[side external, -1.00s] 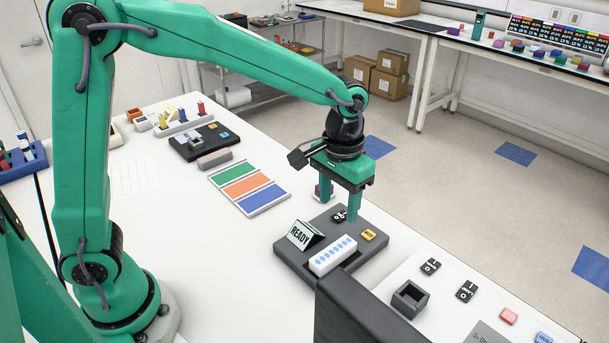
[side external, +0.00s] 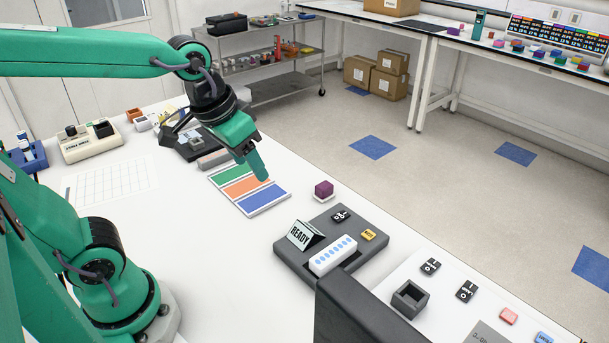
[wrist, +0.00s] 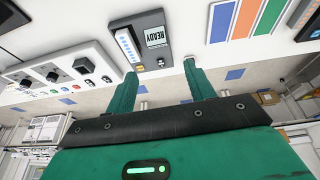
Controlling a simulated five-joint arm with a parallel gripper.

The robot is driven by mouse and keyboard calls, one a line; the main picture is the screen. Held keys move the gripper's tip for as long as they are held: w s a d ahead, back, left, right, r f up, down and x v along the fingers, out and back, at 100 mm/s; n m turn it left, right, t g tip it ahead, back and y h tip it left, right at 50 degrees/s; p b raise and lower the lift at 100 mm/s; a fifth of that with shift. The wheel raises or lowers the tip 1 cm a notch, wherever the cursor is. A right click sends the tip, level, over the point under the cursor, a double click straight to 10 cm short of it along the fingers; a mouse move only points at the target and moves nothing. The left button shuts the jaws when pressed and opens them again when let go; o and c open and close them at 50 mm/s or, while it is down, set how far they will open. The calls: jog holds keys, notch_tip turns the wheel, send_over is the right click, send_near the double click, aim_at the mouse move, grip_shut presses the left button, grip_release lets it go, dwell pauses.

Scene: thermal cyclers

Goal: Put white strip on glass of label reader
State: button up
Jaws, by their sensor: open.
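The white strip (side external: 333,256), a long block with a row of blue dots on top, lies on the front part of a dark grey device (side external: 290,258) with a READY sign (side external: 300,235). This device looks like the label reader; I cannot make out its glass, which may be under the strip. The wrist view also shows the strip (wrist: 129,45) on the device (wrist: 151,18). My gripper (side external: 261,178) is open and empty, above the striped colour board, apart from the strip. Its fingers (wrist: 160,68) have nothing between them in the wrist view.
The board with green, orange and blue stripes (side external: 245,188) lies below my gripper. A black tray device (side external: 193,139) is at the back left. A panel with switches and a grey box (side external: 410,298) is at the right.

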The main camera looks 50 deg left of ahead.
jog(key=shift+t, duration=0.8)
jog(key=shift+s+a+f, duration=0.1)
jog(key=shift+s+a, duration=0.35)
jog(key=shift+s, duration=0.4)
jog(key=shift+s+a+f, duration=0.1)
jog(key=shift+s+a, duration=0.35)
jog(key=shift+s, duration=0.45)
jog(key=shift+s+a, duration=0.45)
jog(key=shift+s, duration=0.4)
